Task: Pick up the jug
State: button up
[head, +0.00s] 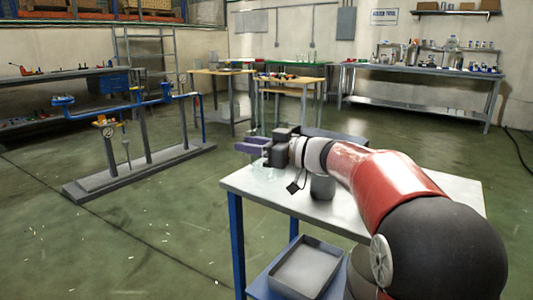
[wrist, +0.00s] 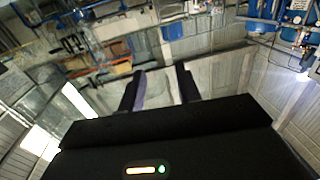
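My gripper (head: 254,146) is over the left end of the metal-topped table (head: 245,182), pointing left. Its two purple-grey fingers stand apart in the wrist view (wrist: 161,88), with no object plainly held between them. A clear, glassy shape (head: 268,171) shows faintly on or just above the table below the gripper; its outline is too weak to tell if it is the jug. A grey cylindrical vessel (head: 322,187) stands upright on the table under my arm, partly hidden by it. I cannot tell for sure which thing is the jug.
A dark grey tray (head: 335,140) lies at the table's back edge. A grey bin (head: 306,268) sits on the lower shelf. A pipe stand (head: 140,165) is on the floor at left. Wooden tables (head: 290,80) and a bench with bottles (head: 425,72) stand behind.

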jog(key=shift+x, duration=0.75)
grip_shut()
jog(key=shift+r, duration=0.1)
